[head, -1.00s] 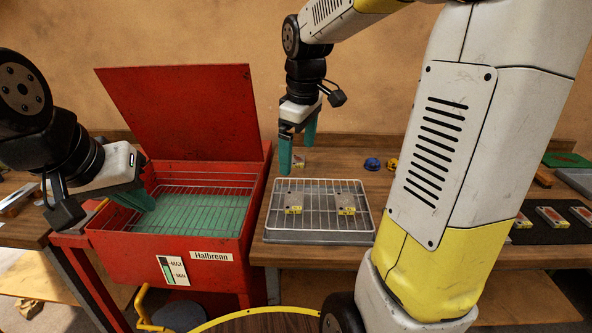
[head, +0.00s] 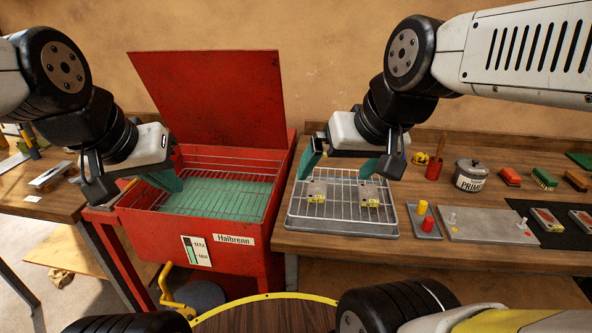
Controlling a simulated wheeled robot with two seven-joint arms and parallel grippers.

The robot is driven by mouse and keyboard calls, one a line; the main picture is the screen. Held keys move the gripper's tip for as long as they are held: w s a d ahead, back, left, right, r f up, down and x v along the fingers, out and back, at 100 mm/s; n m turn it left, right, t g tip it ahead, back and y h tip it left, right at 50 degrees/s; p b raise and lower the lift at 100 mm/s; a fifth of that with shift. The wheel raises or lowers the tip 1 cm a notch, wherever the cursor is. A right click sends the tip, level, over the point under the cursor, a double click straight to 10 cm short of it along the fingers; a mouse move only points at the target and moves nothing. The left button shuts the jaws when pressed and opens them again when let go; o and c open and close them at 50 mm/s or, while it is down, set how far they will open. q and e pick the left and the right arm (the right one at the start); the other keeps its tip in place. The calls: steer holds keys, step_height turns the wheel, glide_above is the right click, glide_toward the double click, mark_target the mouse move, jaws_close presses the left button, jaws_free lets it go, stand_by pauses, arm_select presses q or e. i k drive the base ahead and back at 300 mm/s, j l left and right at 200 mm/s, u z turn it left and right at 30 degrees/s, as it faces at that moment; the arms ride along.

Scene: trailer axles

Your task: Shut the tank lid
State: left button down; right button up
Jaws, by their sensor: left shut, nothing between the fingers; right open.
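The red tank (head: 240,262) stands between the two benches, with a wire rack and green liquid (head: 243,194) inside. Its red lid (head: 213,100) stands open, tilted back behind the tank. My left gripper (head: 168,180) is shut and empty over the tank's left side, in front of the lid. My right gripper (head: 340,168) is open, with its fingers apart above the back of the wire-rack tray (head: 340,226) on the right bench. Nothing shows between its fingers.
Small metal parts (head: 317,193) with yellow labels lie on the tray. A grey plate (head: 487,226), a primer can (head: 470,176) and a red pot (head: 434,169) stand to the right. The left bench (head: 45,205) holds small items. A yellow pedal (head: 172,290) juts out below the tank.

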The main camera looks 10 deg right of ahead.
mark_target(227, 97)
steer(key=k+j, duration=0.2)
steer(key=j, duration=0.2)
steer(key=k+j, duration=0.15)
steer(key=j, duration=0.25)
steer(key=k+j, duration=0.2)
steer(key=j, duration=0.2)
